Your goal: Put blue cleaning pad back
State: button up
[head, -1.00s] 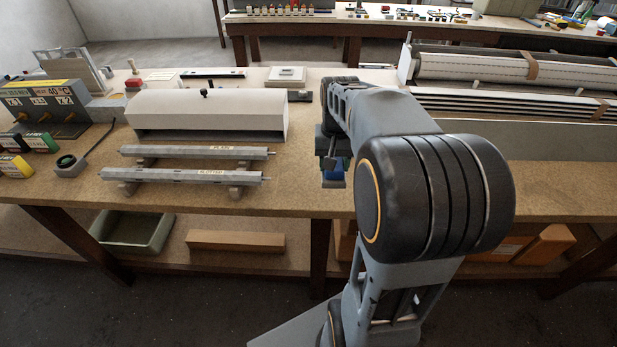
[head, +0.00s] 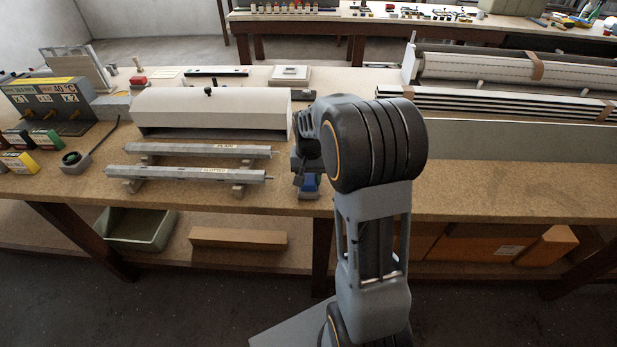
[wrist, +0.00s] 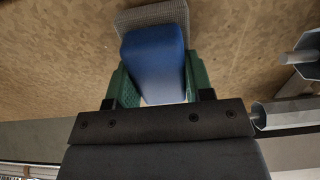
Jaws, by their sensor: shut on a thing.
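The blue cleaning pad (wrist: 154,55) is between the green fingers of my gripper (wrist: 155,78) in the wrist view. A grey, rough-textured layer shows at its far end. In the head view, the blue pad (head: 309,182) shows below my gripper (head: 306,172), near the front edge of the bench, just right of the ends of the profiles. My gripper is shut on the pad. My arm hides part of the gripper and the bench behind it. I cannot tell whether the pad touches the bench top.
Two metal profiles, plain (head: 205,151) and slotted (head: 190,173), lie on supports to the left. A white hooded box (head: 210,108) stands behind them. A long rack of slats (head: 510,100) is at the right. The bench front (head: 480,190) on the right is clear.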

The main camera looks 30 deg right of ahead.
aim_at(309, 175)
jog(key=shift+f, duration=0.3)
jog(key=o, duration=1)
jog(key=shift+c, duration=0.2)
notch_tip(309, 175, up, 12)
jog(key=f, duration=0.1)
jog(key=s+a+f+n+t, duration=0.1)
jog(key=s+a+n, duration=0.2)
jog(key=s+a, duration=0.2)
jog(key=s+a+n+t, duration=0.2)
jog(key=s+a, duration=0.3)
jog(key=s, duration=0.6)
jog(key=shift+s+f+n+t+p, duration=0.25)
jog(key=shift+f+n+t+p, duration=0.1)
jog(key=shift+n, duration=0.15)
jog(key=shift+a, duration=0.1)
jog(key=shift+r+p, duration=0.75)
jog(key=shift+r, duration=0.25)
